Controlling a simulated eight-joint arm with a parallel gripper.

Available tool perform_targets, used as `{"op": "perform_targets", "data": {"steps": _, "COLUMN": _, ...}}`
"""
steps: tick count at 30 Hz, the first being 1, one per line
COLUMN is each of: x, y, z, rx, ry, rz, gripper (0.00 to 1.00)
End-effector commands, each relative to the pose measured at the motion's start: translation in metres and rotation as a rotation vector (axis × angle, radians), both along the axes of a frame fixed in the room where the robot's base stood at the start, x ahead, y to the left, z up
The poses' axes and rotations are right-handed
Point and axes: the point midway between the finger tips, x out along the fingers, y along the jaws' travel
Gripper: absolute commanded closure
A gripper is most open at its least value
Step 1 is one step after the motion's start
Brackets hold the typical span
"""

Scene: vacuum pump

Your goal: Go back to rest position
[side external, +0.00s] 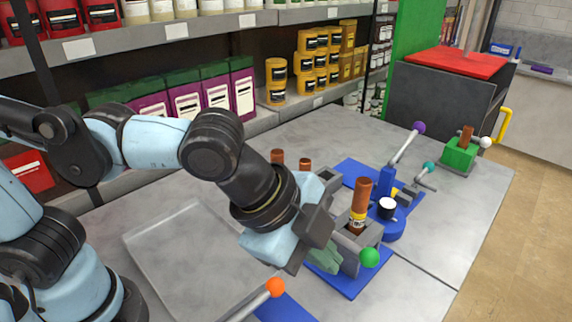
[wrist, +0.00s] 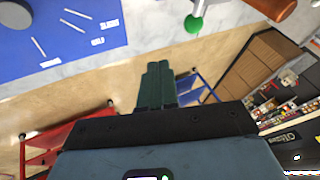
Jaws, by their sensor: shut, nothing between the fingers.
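My gripper (side external: 325,262) is in the middle of the side external view, low beside a grey block fixture (side external: 352,255) on a blue plate (side external: 362,285). Its green fingers are together and empty; in the wrist view the gripper (wrist: 158,72) also shows shut. I cannot tell whether it touches the fixture. A brown cylinder with a yellow label (side external: 358,220) stands upright in the fixture. A green ball knob (side external: 369,257) is at the fixture's front. Behind is a blue pump-like device (side external: 391,226) with a purple-knobbed lever (side external: 406,148).
An orange-knobbed lever (side external: 262,295) is near my gripper at the front. A flat grey tray (side external: 165,245) lies left. A green block (side external: 460,152) sits on the right of the table. Shelves (side external: 200,140) with bags and yellow tubs line the back.

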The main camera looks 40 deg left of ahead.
Motion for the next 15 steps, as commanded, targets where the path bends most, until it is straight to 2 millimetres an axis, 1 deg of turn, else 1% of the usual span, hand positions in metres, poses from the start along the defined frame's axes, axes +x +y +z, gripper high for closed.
{"op": "perform_targets", "data": {"steps": 4, "x": -0.007, "y": 0.004, "z": 0.012, "rx": 0.0, "ry": 0.0, "rz": 0.0, "gripper": 1.0}}
{"op": "perform_targets", "data": {"steps": 10, "x": -0.01, "y": 0.008, "z": 0.018, "rx": -0.003, "ry": 0.003, "rz": 0.013, "gripper": 1.0}}
{"op": "perform_targets", "data": {"steps": 13, "x": -0.002, "y": 0.023, "z": 0.016, "rx": -0.024, "ry": 0.014, "rz": 0.086, "gripper": 1.0}}
{"op": "perform_targets", "data": {"steps": 14, "x": 0.002, "y": 0.03, "z": 0.015, "rx": -0.034, "ry": 0.02, "rz": 0.121, "gripper": 1.0}}
{"op": "perform_targets", "data": {"steps": 15, "x": 0.008, "y": 0.041, "z": 0.013, "rx": -0.053, "ry": 0.029, "rz": 0.183, "gripper": 1.0}}
